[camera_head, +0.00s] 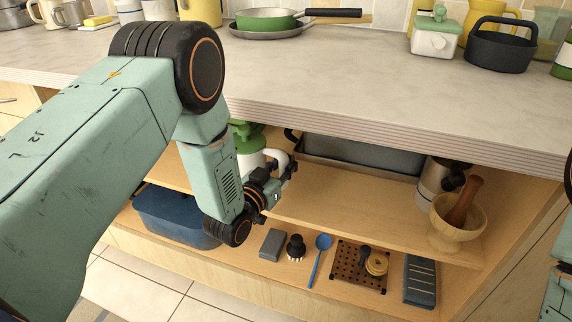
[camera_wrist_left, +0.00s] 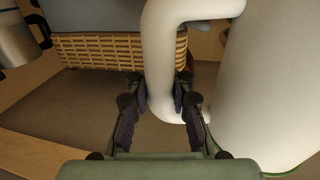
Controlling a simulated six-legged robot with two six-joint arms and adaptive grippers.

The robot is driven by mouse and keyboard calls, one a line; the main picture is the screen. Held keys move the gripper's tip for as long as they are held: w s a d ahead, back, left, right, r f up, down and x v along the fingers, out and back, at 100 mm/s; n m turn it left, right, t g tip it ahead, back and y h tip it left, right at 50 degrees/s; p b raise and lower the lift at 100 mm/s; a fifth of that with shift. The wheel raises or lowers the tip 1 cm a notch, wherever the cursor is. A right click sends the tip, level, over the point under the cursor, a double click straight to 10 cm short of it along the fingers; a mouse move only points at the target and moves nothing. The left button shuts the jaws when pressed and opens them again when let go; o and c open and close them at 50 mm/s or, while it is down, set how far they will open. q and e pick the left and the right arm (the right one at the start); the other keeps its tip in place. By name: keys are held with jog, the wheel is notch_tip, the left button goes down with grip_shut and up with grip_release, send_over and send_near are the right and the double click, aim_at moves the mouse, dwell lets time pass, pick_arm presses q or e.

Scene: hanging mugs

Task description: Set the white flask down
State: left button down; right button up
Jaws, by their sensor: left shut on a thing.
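The white flask (camera_head: 250,160) has a green top and a white side handle. In the head view it is at the upper shelf, under the countertop's front edge, and partly hidden behind my left arm. My left gripper (camera_head: 284,174) is shut on its handle. In the left wrist view the handle (camera_wrist_left: 160,45) runs down between the fingers of my left gripper (camera_wrist_left: 180,98), with the flask's wide white body (camera_wrist_left: 268,85) to the right. The flask looks upright. I cannot tell whether its base touches the shelf. My right gripper is out of view.
The upper shelf (camera_head: 335,200) is bare in the middle. A grey bin (camera_head: 365,155) stands behind; a metal canister (camera_head: 432,182) and mortar (camera_head: 455,222) stand right. The countertop (camera_head: 340,75) overhangs. Below are a blue tub (camera_head: 170,215) and small utensils.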

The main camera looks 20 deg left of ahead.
pick_arm(q)
jog(key=c, duration=1.7)
grip_release()
jog(key=shift+f, duration=0.1)
jog(key=o, duration=0.5)
jog(key=shift+o, duration=0.2)
jog(key=shift+r, duration=0.2)
jog(key=p+v, duration=0.4)
jog(key=v, duration=0.8)
